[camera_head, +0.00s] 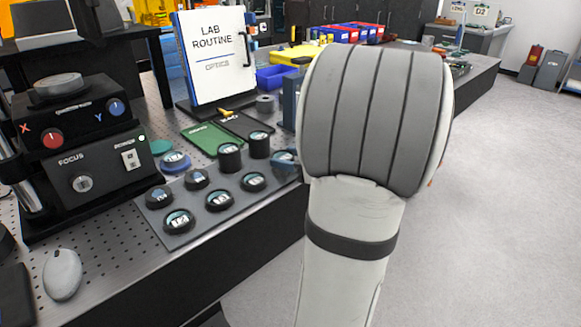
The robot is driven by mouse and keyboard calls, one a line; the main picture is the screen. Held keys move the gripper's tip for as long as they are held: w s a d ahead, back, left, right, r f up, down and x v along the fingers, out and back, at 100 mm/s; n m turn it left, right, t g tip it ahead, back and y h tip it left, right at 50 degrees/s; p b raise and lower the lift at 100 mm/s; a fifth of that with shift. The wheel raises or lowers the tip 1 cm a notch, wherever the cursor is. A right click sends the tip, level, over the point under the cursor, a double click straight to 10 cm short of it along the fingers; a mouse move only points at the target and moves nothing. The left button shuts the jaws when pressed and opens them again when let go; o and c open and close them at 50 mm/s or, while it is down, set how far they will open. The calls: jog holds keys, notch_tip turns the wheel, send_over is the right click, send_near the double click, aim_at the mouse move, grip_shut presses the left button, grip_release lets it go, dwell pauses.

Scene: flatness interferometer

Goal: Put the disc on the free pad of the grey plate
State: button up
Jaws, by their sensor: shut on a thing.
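The grey plate (205,233) lies along the front edge of the perforated bench. Several round dark-rimmed mounts with pale glassy tops stand on it, such as one at the front left (180,221). Two mounts at the back, one of them here (230,157), are taller. A bluish round piece (284,158) at the plate's right end is partly covered by my arm; I cannot tell whether it is a pad or a disc. A disc on a blue ring (175,161) lies behind the plate. My gripper and anything in it are hidden behind my large grey arm link.
The focus instrument (90,165) with X and Y knobs stands at the left. A green mat (208,139) and a dark mat (243,123) lie behind the plate. The Lab Routine sign (217,55) stands behind them. A mouse (62,274) lies front left.

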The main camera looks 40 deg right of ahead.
jog(key=shift+f, duration=0.8)
jog(key=shift+f, duration=0.1)
jog(key=o, duration=1)
jog(key=shift+s+d+r, duration=0.1)
jog(key=shift+r, duration=0.1)
jog(key=p+v, duration=0.1)
jog(key=v, duration=1)
jog(key=shift+s+p, duration=0.35)
